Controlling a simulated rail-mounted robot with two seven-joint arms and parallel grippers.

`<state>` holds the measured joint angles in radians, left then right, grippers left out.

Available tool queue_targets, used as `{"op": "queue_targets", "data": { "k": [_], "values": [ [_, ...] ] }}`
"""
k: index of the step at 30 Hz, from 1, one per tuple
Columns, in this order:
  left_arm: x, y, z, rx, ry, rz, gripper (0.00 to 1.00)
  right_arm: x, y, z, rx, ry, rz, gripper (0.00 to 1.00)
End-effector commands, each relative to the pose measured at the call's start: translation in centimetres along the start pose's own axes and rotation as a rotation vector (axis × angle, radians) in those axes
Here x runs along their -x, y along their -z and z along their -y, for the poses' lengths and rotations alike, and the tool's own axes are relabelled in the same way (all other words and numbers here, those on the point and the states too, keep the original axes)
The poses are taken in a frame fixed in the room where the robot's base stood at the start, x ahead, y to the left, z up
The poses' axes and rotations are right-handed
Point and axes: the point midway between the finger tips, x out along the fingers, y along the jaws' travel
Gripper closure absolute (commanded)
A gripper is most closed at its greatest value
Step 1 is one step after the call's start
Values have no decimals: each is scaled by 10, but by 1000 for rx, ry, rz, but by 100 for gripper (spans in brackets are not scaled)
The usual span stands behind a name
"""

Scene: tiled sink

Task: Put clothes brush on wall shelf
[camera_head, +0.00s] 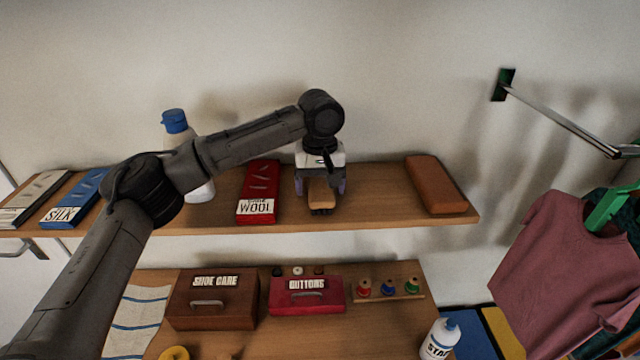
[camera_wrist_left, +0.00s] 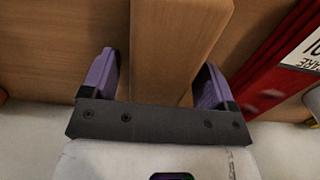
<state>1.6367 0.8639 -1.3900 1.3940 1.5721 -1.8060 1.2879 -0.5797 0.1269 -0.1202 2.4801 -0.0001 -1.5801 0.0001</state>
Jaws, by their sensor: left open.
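The clothes brush, a wooden block (camera_head: 321,193) with a dark end toward the front, appears to lie on the wooden wall shelf (camera_head: 375,203), right of the red wool box. My left gripper (camera_head: 320,184) comes down over it from above and behind. Its purple fingers are open, one on each side of the brush. In the left wrist view the brush (camera_wrist_left: 170,45) runs between the open fingers, with a gap beside the left finger. Whether the right finger touches it, I cannot tell. My right gripper is not in view.
The red wool box (camera_head: 258,187) is close left of the gripper. A brown block (camera_head: 436,184) lies at the shelf's right end, with bare shelf between. A blue-capped bottle (camera_head: 174,122) stands behind my left arm. A lower shelf holds a red buttons box (camera_head: 307,296).

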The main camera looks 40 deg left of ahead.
Motion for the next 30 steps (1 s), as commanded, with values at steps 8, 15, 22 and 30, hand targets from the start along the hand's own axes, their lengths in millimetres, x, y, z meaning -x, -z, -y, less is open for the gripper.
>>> {"op": "queue_targets", "data": {
  "k": [8,15,22,30],
  "values": [
    [15,0,-1,0,-3,-2,20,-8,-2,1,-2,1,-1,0],
    [62,0,-1,0,-4,-2,20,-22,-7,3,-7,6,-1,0],
    [101,0,0,1,0,-3,20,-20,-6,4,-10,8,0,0],
    [121,0,0,-1,0,-1,20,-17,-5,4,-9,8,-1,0]
  ]
}}
